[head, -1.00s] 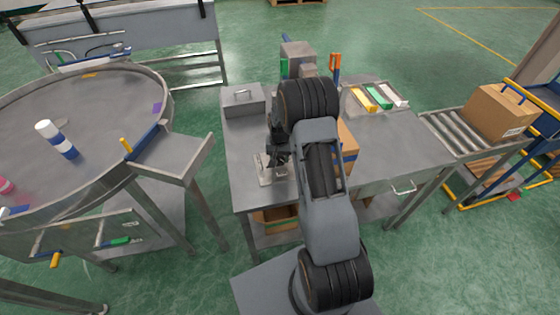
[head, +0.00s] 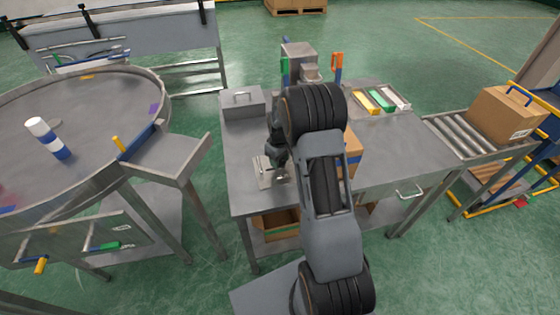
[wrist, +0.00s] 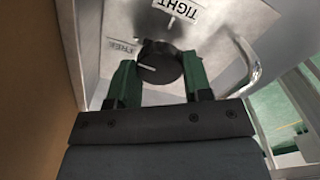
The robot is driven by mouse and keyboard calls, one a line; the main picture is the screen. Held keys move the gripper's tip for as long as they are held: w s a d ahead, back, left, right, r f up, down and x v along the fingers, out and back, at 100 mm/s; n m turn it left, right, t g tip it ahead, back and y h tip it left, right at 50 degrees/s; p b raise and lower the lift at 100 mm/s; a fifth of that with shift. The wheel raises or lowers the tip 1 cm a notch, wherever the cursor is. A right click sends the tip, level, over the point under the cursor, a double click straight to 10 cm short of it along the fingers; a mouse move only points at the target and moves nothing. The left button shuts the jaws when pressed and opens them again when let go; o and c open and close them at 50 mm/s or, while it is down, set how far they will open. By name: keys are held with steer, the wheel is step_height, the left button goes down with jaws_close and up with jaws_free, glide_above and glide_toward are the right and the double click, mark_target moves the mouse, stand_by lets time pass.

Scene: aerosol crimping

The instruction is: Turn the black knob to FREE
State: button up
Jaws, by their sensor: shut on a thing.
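The black knob (wrist: 160,62) sits on a pale metal plate in the wrist view. Its white mark lies on the left side and points left, roughly just below the FREE label (wrist: 122,47). The TIGHT label (wrist: 178,10) is above the knob. My gripper (wrist: 160,76) is shut on the knob, with one green finger on each side. In the head view my gripper (head: 279,168) reaches down to a small metal fixture (head: 262,175) near the table's front left; the knob is hidden there by my arm.
The steel table (head: 240,200) carries a grey box (head: 243,104), a cardboard box (head: 352,150) and a tray of coloured pieces (head: 381,99). A round turntable (head: 85,115) with a white-and-blue can (head: 48,138) stands at left. A roller conveyor (head: 455,137) is at right.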

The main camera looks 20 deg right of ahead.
steer(key=shift+n, duration=0.7)
steer(key=o, duration=0.9)
steer(key=shift+r, duration=0.15)
step_height(320, 180, up, 14)
steer(key=shift+f+b, duration=0.2)
steer(key=shift+b, duration=0.25)
